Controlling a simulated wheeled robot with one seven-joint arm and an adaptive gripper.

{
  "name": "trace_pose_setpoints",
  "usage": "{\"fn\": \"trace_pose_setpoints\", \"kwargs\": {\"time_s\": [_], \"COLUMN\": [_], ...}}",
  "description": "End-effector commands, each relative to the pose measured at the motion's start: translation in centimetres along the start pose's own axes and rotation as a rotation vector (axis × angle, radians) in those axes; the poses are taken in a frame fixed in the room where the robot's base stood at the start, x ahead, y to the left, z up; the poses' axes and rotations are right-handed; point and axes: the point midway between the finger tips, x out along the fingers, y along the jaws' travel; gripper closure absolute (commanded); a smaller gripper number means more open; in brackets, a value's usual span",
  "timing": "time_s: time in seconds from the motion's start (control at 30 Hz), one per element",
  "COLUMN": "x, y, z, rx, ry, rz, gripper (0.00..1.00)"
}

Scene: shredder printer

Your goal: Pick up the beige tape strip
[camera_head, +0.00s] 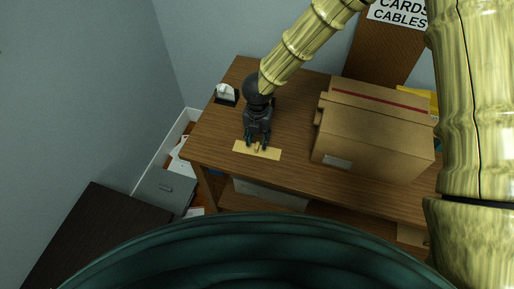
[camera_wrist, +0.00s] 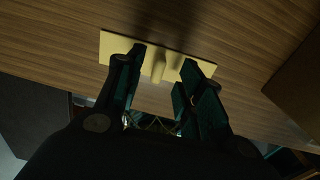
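The beige tape strip (camera_head: 270,154) lies flat on the wooden desk (camera_head: 225,130), near its front edge. In the wrist view the strip (camera_wrist: 116,46) is a pale flat rectangle with a small raised tab (camera_wrist: 158,64) at its middle. My gripper (camera_head: 257,147) is over the strip. In the wrist view my gripper (camera_wrist: 164,62) has its two fingers apart, one on each side of the tab, with a gap between each finger and the tab. I cannot tell whether the fingertips touch the strip.
A large cardboard box (camera_head: 370,140) stands on the desk to the right. A small white and black object (camera_head: 226,95) stands at the desk's left edge. A grey drawer cabinet (camera_head: 165,190) is at lower left. The desk is bare between the strip and the box.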

Motion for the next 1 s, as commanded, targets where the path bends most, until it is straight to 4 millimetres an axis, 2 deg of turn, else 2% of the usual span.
{"fn": "trace_pose_setpoints", "kwargs": {"time_s": [0.23,0.57,0.77,0.8,1.0], "x": [3.0,3.6,3.6,3.6,3.5], "y": [0.0,0.0,0.0,0.0,0.0], "z": [0.0,0.0,0.0,0.0,0.0], "rx": [-0.002,-0.002,-0.002,-0.002,-0.002], "ry": [0.001,0.0,0.0,0.0,0.0], "rz": [-0.002,-0.001,-0.001,-0.001,-0.001], "gripper": [0.62,0.62,0.97,1.0,1.0]}}
